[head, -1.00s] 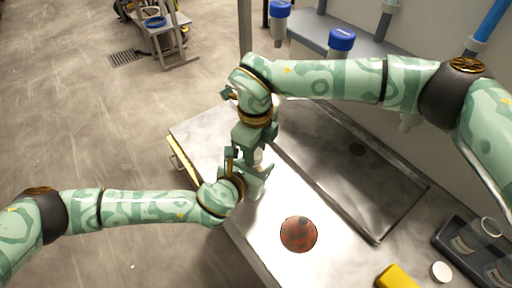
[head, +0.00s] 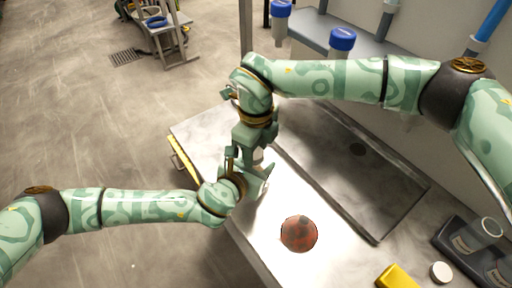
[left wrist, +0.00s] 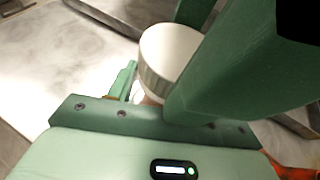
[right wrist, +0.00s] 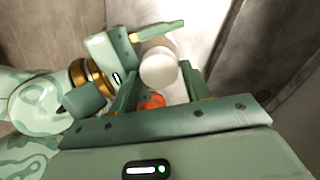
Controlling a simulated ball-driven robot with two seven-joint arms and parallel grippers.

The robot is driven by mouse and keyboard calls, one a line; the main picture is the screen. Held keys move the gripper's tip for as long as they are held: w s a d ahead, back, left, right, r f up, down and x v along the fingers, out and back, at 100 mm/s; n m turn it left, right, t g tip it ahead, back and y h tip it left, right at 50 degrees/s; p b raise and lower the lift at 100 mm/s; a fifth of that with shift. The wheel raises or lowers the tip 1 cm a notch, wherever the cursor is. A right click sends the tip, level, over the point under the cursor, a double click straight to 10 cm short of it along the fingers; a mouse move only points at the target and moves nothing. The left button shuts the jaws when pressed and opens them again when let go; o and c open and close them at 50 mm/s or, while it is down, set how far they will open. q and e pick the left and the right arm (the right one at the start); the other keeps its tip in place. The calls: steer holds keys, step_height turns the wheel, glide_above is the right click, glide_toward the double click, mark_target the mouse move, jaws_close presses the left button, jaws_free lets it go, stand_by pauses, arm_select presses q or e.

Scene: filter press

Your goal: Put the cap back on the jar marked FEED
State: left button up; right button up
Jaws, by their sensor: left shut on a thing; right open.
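My left gripper (left wrist: 150,85) is shut on a jar, whose pale body shows only in part in the right wrist view (right wrist: 158,46). A white cap (left wrist: 168,58) with a ridged side is at the jar's end; it also shows in the right wrist view (right wrist: 159,72). I cannot tell whether the cap is fully seated, and no FEED marking is readable. My right gripper (right wrist: 158,85) is open, its fingers on either side of the cap. In the head view the two grippers (head: 250,165) meet above the steel bench and largely hide the jar.
A white cap (head: 441,272) lies on the bench (head: 350,262) by a dark tray (head: 447,238) with labelled glass jars (head: 484,231). A yellow block (head: 397,277) and a reddish-brown round thing (head: 299,234) lie nearby.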

steer(key=shift+d+f, duration=0.2)
steer(key=shift+f, duration=0.35)
steer(key=shift+o, duration=1.4)
steer(key=shift+w+a+r+n, duration=0.15)
steer(key=shift+r+n, duration=0.4)
steer(key=shift+n, duration=0.45)
steer(key=r+n, duration=0.1)
steer(key=n, duration=0.3)
steer(key=r+n, duration=0.2)
steer(key=n, duration=0.3)
steer(key=r+n, duration=0.2)
steer(key=n, duration=0.2)
steer(key=shift+w+a+r+n, duration=0.1)
steer(key=shift+a+r+n, duration=0.1)
steer(key=shift+n, duration=0.2)
step_height(320, 180, up, 2)
steer(key=n, duration=0.6)
steer(key=shift+r+n, duration=0.15)
steer(key=shift+n, duration=0.25)
steer(key=shift+f, duration=4)
